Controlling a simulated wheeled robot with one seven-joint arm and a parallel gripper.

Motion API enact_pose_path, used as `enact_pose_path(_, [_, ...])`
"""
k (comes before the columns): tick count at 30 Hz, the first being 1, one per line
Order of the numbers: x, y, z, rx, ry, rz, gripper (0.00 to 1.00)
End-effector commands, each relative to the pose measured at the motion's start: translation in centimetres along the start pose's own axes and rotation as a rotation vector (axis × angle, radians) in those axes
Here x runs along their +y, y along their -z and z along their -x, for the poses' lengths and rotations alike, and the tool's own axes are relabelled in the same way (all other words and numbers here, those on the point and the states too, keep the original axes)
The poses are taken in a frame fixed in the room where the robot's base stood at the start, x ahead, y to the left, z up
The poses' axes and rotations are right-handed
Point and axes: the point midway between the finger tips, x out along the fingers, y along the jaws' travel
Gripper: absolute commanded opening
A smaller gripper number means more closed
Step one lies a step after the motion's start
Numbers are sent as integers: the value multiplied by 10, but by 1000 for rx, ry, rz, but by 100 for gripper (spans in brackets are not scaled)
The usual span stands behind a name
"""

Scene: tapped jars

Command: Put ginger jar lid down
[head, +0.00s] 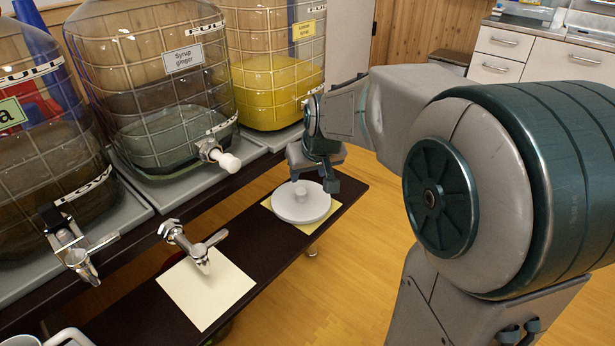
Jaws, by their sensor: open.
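The white round lid (288,212), with a small knob on top, appears to lie flat on a yellow paper square (323,222) at the right end of the dark lower shelf. My gripper (313,183) is open just above the lid, with its fingers near the knob; whether they touch it cannot be told. The ginger jar (165,115), labelled "Syrup ginger", stands in the middle of the upper row. It holds a little greyish liquid and has a tap with a white end (227,161).
A yellow-filled jar (275,85) stands right of the ginger jar, and a dark jar (40,180) stands left with a metal tap (75,252). Another metal tap (190,241) is over a cream paper square (205,295). A white mug (65,338) is at bottom left.

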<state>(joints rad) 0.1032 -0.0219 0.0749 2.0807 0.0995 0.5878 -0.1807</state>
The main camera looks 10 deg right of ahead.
Motion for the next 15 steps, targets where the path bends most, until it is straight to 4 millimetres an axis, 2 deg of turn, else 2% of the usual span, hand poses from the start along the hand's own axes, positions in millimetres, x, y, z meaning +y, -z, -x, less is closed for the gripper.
enact_pose_path(2, [-2,-10,6,-17,1,-1,49])
enact_pose_path(5, [-9,-46,16,-82,3,-9,49])
enact_pose_path(9, [-18,-123,33,-223,-1,-32,49])
enact_pose_path(12, [-22,-172,42,-313,-7,-47,49])
enact_pose_path(15, [-24,-205,49,-373,-12,-60,49])
